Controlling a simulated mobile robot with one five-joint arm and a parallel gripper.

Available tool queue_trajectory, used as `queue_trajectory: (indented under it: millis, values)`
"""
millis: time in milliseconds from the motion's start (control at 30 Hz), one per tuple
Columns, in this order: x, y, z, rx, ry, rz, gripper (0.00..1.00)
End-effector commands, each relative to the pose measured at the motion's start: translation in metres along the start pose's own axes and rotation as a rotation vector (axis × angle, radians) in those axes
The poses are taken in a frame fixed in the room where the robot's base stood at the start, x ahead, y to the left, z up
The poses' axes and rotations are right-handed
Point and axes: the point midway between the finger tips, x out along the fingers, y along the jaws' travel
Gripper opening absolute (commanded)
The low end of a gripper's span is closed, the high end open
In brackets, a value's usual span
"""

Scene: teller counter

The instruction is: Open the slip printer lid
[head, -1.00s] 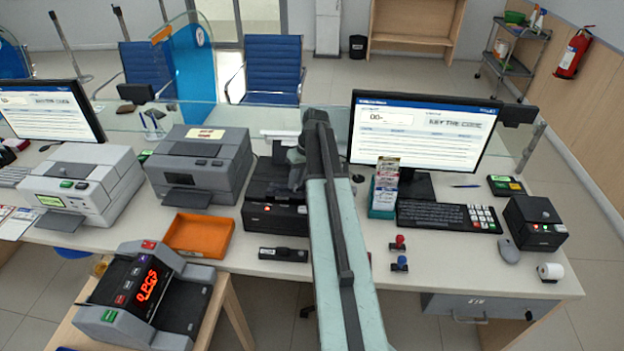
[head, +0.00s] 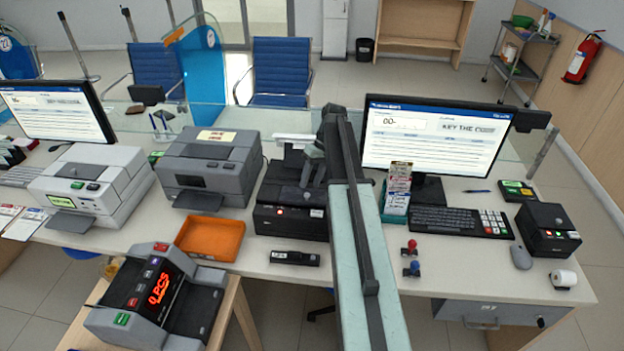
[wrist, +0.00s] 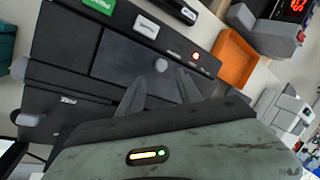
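A black machine (head: 290,215) with a red light stands mid-counter, left of the right-hand monitor; it looks like the slip printer, though its label is too small to read. In the wrist view its dark grey lid (wrist: 125,62) carries a small round grey knob (wrist: 160,65) and looks shut. My gripper (head: 312,180) is over the machine, with the arm hiding part of its right side. In the wrist view my gripper (wrist: 160,78) is open, one finger on each side of the knob in the picture. I cannot tell whether they touch it.
An orange tray (head: 210,238) and a grey machine (head: 208,165) stand to the left. A small black stapler-like thing (head: 294,258) lies in front. Another small black box (head: 545,228) stands farther right.

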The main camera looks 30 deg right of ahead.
Motion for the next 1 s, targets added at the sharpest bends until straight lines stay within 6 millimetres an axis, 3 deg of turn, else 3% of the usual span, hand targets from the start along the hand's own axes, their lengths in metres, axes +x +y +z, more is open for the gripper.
queue_trajectory:
  millis: [367, 767, 1000]
  values:
    - [-0.005, -0.003, -0.002, -0.004, 0.003, -0.002, 0.41]
    - [-0.072, -0.005, -0.002, -0.002, 0.001, -0.001, 0.41]
    - [-0.077, -0.003, -0.002, -0.004, 0.0, -0.001, 0.41]
